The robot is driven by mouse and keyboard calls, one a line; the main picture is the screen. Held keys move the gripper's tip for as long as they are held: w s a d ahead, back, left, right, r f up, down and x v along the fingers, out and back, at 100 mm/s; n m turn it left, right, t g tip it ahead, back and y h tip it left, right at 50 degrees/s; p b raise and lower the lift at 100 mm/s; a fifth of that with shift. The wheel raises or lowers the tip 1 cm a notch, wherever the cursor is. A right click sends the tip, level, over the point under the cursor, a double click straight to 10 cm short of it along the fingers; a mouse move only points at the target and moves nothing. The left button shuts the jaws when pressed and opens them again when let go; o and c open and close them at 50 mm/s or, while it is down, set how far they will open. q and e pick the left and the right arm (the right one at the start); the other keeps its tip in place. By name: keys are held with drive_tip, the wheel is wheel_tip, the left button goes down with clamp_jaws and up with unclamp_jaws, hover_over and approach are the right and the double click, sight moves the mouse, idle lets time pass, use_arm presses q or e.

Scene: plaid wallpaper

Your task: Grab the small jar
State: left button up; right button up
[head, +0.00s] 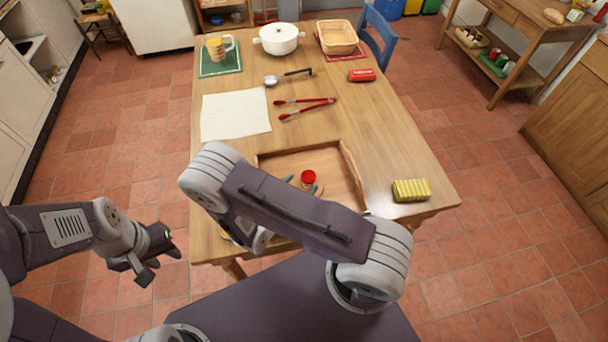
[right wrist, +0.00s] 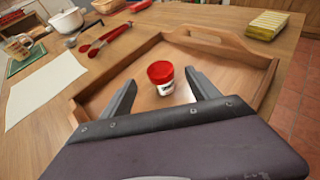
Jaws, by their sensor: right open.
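The small jar (head: 308,181) has a red lid and a pale body and stands upright in a wooden tray (head: 350,160) on the table. In the right wrist view the jar (right wrist: 163,84) stands straight ahead, just beyond and between the fingertips of my right gripper (right wrist: 160,80). That gripper is open, with a finger to each side and no visible grip on the jar. In the head view my right forearm covers most of this gripper and part of the tray. My left gripper (head: 157,258) is open and empty, off the table's left side.
A yellow striped sponge (head: 411,190) lies right of the tray. Red tongs (head: 305,107), a white cloth (head: 235,115), a ladle (head: 288,77) and a red packet (head: 361,75) lie farther back. A white pot (head: 279,39), mug (head: 217,47) and basket (head: 337,37) stand at the far end.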

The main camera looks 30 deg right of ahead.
sight(307, 178)
drive_tip(key=shift+d, duration=0.15)
drive_tip(key=x, duration=0.4)
drive_tip(key=shift+w+f, duration=0.1)
drive_tip(key=shift+w, duration=0.1)
drive_tip(key=shift+d+p, duration=0.15)
drive_tip(key=shift+p, duration=0.15)
drive_tip(key=x, duration=0.4)
drive_tip(key=shift+f, duration=0.2)
drive_tip(key=shift+w+d+f, duration=0.15)
drive_tip(key=shift+w+d, duration=0.05)
drive_tip(key=shift+d, duration=0.05)
use_arm(q)
drive_tip(key=shift+w+r, duration=0.15)
drive_tip(key=shift+r, duration=0.3)
use_arm(e)
drive_tip(key=shift+s, duration=0.1)
drive_tip(key=shift+a, duration=0.1)
drive_tip(key=c, duration=0.4)
clamp_jaws()
